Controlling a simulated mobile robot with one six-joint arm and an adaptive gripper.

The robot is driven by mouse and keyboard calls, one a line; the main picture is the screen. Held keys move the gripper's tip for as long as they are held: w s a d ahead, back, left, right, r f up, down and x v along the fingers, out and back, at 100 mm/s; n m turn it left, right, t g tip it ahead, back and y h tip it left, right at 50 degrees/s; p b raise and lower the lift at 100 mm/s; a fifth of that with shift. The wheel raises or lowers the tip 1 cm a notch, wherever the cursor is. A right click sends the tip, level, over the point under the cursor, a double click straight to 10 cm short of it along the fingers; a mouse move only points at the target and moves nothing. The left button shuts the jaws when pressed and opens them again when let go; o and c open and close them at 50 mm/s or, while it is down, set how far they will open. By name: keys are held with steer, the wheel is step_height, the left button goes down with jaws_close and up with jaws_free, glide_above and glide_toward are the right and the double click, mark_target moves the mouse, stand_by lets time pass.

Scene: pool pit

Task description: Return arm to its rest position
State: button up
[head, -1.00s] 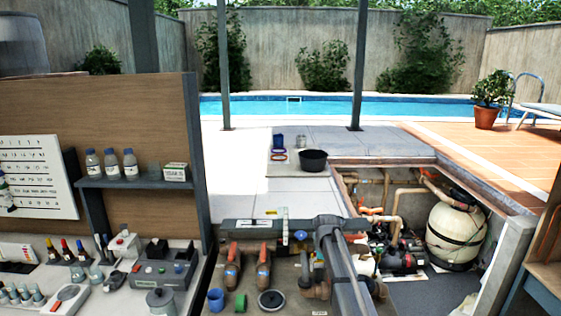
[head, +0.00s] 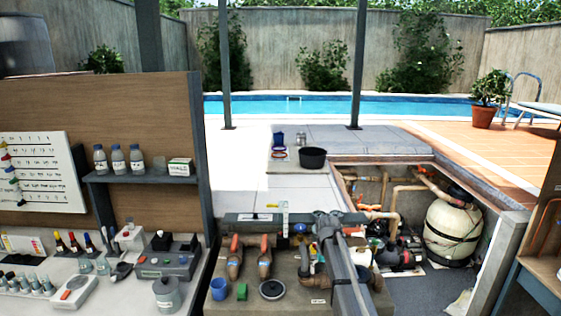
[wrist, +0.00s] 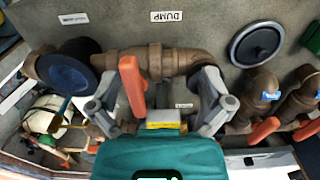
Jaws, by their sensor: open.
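My gripper (wrist: 160,88) is open in the wrist view, its two grey fingers spread apart above the brown pipework. An orange valve handle (wrist: 132,86) shows between the fingers, nearer the left one; I cannot tell whether anything touches it. A small yellow-topped block (wrist: 166,126) shows between the fingers, just in front of the teal palm; I cannot tell what it is. In the head view my grey arm (head: 345,262) reaches down over the pipe bench, and the fingers are not clearly visible there.
The pump pit with a cream tank (head: 452,232) is on the right.

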steer(key=s+d+f+b, duration=0.1)
steer(key=s+f+b, duration=0.1)
steer(key=s, duration=2.6)
steer(key=shift+d+f+b, duration=0.2)
steer(key=shift+f+b, duration=0.15)
steer(key=shift+f, duration=0.05)
steer(key=c, duration=0.6)
steer(key=shift+d, duration=0.1)
